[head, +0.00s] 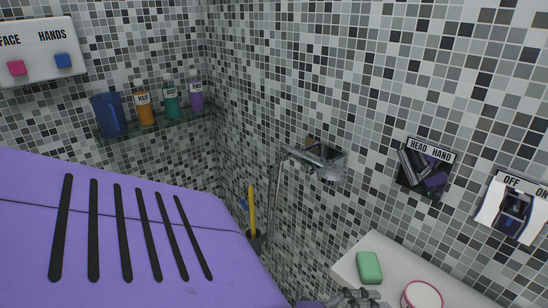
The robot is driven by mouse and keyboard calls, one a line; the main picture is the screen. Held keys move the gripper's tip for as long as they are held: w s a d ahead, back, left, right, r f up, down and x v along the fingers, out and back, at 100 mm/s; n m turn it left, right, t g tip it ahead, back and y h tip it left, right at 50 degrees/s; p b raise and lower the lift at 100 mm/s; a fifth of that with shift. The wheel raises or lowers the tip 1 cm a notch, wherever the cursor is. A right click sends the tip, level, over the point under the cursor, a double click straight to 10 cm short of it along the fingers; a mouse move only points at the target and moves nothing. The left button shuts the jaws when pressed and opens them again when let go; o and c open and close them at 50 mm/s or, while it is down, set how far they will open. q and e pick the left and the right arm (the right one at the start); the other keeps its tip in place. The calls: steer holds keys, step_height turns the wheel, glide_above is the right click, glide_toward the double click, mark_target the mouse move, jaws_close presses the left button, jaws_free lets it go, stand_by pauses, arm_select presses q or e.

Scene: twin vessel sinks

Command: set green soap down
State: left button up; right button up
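The green soap (369,267) lies on the white ledge (402,262) at the lower right of the head view. A grey gripper (358,298) shows at the bottom edge, just below the soap in the picture. A purple piece beside it suggests its arm comes in from the left, so I take it as my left gripper. Most of it is cut off by the frame, so its opening is hidden. I see no grip on the soap, but cannot tell if they touch. My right gripper is out of view.
A round white container with a pink rim (422,295) stands right of the soap. A hand shower (318,158) and label plates are on the tiled wall. A glass shelf (155,127) holds several bottles and a blue cup (108,114). A large purple panel fills the lower left.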

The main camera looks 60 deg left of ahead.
arm_select(q)
steer(key=s+a+f+n+g+y, duration=0.2)
steer(key=s+f+n+y, duration=0.2)
steer(key=s+f+n, duration=0.4)
steer(key=s+a+f+n+g+y, duration=0.1)
steer(key=s+f+n+g+y, duration=0.35)
steer(key=f, duration=0.55)
steer(key=s+d+f+n+g, duration=0.1)
steer(key=s+f+n, duration=0.1)
steer(key=s, duration=0.3)
steer(key=s+d+f+n, duration=0.1)
steer(key=s+f+n, duration=0.1)
steer(key=s+f, duration=0.2)
steer(key=shift+s+d+g, duration=0.35)
steer(key=shift+s, duration=0.35)
steer(key=shift+s+a+f, duration=0.1)
steer(key=shift+s+a, duration=0.05)
steer(key=shift+s, duration=0.45)
steer(key=shift+s+a+f, duration=0.1)
steer(key=shift+s, duration=0.45)
